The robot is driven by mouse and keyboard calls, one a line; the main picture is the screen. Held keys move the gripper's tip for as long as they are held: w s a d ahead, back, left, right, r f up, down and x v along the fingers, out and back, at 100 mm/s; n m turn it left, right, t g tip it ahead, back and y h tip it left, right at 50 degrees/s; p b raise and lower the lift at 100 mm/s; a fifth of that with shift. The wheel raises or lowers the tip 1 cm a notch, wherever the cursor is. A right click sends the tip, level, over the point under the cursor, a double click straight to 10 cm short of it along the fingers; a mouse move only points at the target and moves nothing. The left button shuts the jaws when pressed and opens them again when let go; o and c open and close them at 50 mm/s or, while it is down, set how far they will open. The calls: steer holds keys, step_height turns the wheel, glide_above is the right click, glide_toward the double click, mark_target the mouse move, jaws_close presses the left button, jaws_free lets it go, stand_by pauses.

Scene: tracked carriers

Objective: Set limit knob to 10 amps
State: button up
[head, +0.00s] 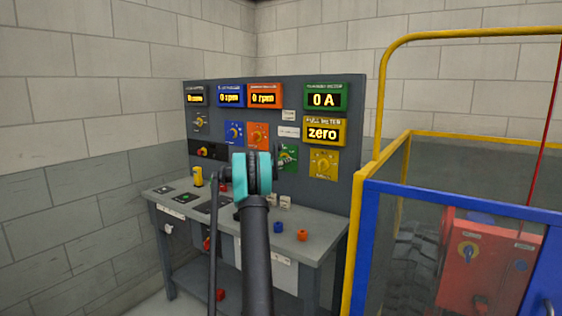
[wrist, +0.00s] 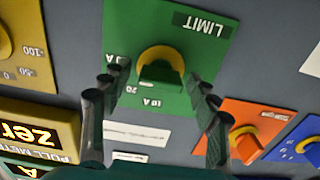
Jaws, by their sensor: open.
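The limit knob (wrist: 160,72) has a yellow round base and a dark green grip. I cannot tell which mark the knob points to. My gripper (wrist: 159,78) is open, with one finger on each side of the knob; contact is not clear. In the head view, my arm partly hides the green panel (head: 289,153). The green display (head: 324,98) above reads 0 A.
An orange knob (wrist: 243,143) and a blue panel (wrist: 293,142) lie beside the right finger. A yellow panel (wrist: 22,45) is at left. Below the board is a bench (head: 322,245) with small blue and orange pieces. A blue-and-yellow cage (head: 455,199) stands at right.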

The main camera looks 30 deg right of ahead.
steer(key=c, duration=1.2)
steer(key=shift+o, duration=0.2)
steer(key=shift+n, duration=0.3)
steer(key=n, duration=0.3)
steer(key=shift+n, duration=0.3)
steer(key=n, duration=0.4)
steer(key=shift+w+n, duration=0.1)
steer(key=shift+n, duration=0.2)
steer(key=n, duration=0.4)
steer(key=shift+f, duration=0.1)
steer(key=shift+a+f+n, duration=0.1)
steer(key=shift+n, duration=2.4)
